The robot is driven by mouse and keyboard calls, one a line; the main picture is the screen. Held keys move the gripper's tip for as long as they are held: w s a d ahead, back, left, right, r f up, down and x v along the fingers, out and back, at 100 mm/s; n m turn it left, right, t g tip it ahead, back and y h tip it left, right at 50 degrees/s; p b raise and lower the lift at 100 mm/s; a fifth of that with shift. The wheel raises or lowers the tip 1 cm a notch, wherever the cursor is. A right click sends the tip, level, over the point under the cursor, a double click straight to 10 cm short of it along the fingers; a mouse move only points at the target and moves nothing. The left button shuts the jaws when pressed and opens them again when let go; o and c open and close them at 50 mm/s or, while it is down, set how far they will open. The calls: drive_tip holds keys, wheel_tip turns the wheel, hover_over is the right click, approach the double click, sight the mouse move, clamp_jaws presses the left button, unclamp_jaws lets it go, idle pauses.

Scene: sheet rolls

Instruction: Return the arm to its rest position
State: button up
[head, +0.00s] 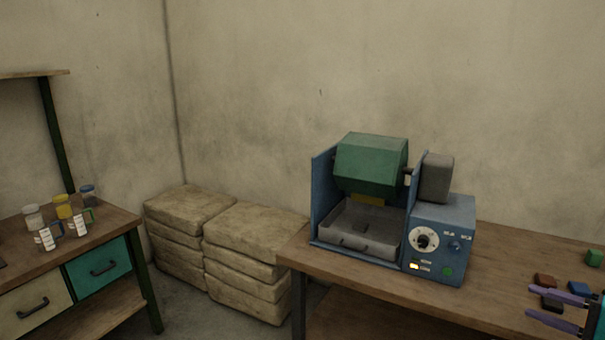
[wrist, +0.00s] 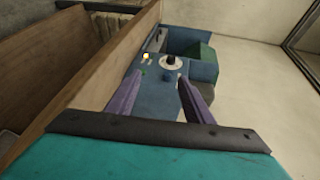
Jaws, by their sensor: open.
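My gripper (head: 555,306) shows at the lower right edge of the head view, with two purple fingers apart and nothing between them. It is over the right part of the wooden bench (head: 510,262), to the right of the blue machine. In the wrist view my gripper (wrist: 158,95) has its purple fingers spread, with the blue machine (wrist: 150,100) beyond them. The machine carries a green drum (head: 370,165), a grey tray (head: 358,238) under it, and a control panel with a dial (head: 424,240). Most of my arm is outside the head view.
Small blocks lie near my gripper: a brown one (head: 545,281), a blue one (head: 579,288), a dark one (head: 551,303) and a green one (head: 594,258). Stacked sacks (head: 245,240) stand between the bench and a left table (head: 120,222) with jars and mugs. The wall is behind.

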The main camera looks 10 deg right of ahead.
drive_tip(key=w+a+f+g+y, duration=0.1)
drive_tip(key=w+a+f+g, duration=0.2)
drive_tip(key=w+a+f, duration=0.55)
drive_tip(key=w+a+f+n+g, duration=0.25)
drive_tip(key=a+f+g, duration=0.55)
drive_tip(key=a+f, duration=1.7)
drive_tip(key=s+a+f+n+g, duration=0.25)
drive_tip(key=s+a+f, duration=0.25)
drive_tip(key=a+f, duration=0.3)
drive_tip(key=s+a+f+n+g+h, duration=0.3)
drive_tip(key=s+a+f, duration=0.3)
drive_tip(key=s, duration=0.4)
drive_tip(key=s+a+f+n+g+h, duration=0.3)
drive_tip(key=s+a+f+n+h, duration=0.1)
drive_tip(key=s, duration=0.6)
wheel_tip(320, 180, down, 2)
drive_tip(key=shift+a+f+n+h, duration=0.1)
drive_tip(key=shift+a+n+h, duration=0.4)
drive_tip(key=shift+a, duration=0.7)
